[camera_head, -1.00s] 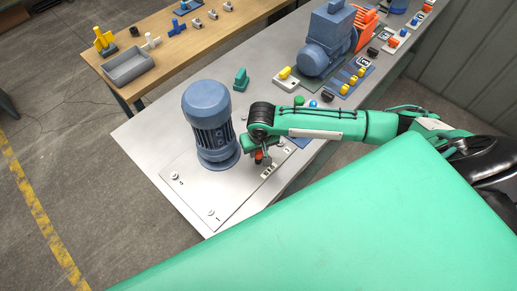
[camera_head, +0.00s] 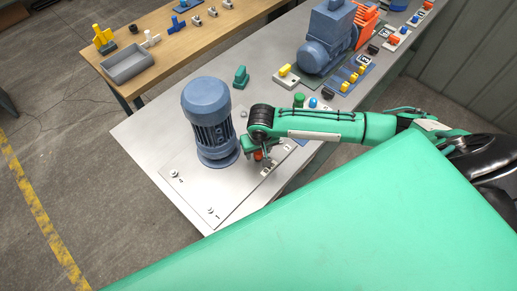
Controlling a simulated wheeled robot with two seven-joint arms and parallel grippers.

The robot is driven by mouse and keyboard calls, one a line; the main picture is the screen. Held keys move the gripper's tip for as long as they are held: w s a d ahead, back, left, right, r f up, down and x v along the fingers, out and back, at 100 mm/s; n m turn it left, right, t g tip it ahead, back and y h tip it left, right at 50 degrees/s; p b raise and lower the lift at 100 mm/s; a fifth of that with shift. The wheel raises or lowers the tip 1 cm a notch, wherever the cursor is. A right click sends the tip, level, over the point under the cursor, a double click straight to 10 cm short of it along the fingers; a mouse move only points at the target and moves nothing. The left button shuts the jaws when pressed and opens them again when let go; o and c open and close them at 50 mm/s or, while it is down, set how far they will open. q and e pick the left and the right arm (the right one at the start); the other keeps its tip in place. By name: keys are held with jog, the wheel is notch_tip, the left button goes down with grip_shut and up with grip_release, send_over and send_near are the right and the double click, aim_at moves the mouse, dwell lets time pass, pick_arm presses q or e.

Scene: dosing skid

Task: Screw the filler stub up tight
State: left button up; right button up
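My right gripper (camera_head: 262,155) reaches down at the front right of the blue-grey motor (camera_head: 206,103), which stands upright on a pale plate. A small orange-red part (camera_head: 258,156) shows at its fingertips. I cannot tell whether the fingers grip this part or stand beside it. I cannot tell for certain which part is the filler stub; the wrist and fingers hide much of that spot. My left gripper is out of view.
The pale plate (camera_head: 190,196) has several bolts and numbered marks. A green block (camera_head: 241,78) stands behind the motor. A larger blue motor unit (camera_head: 325,45) and several coloured switches stand farther back. A wooden bench with a grey tray (camera_head: 128,66) is at the left.

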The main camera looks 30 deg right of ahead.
jog(key=shift+r, duration=0.1)
notch_tip(320, 180, up, 14)
jog(key=s+b, duration=0.1)
jog(key=b, duration=0.1)
jog(key=shift+s+f+b, duration=0.2)
jog(key=shift+s+b, duration=0.15)
jog(key=shift+b, duration=0.05)
jog(key=shift+c, duration=0.2)
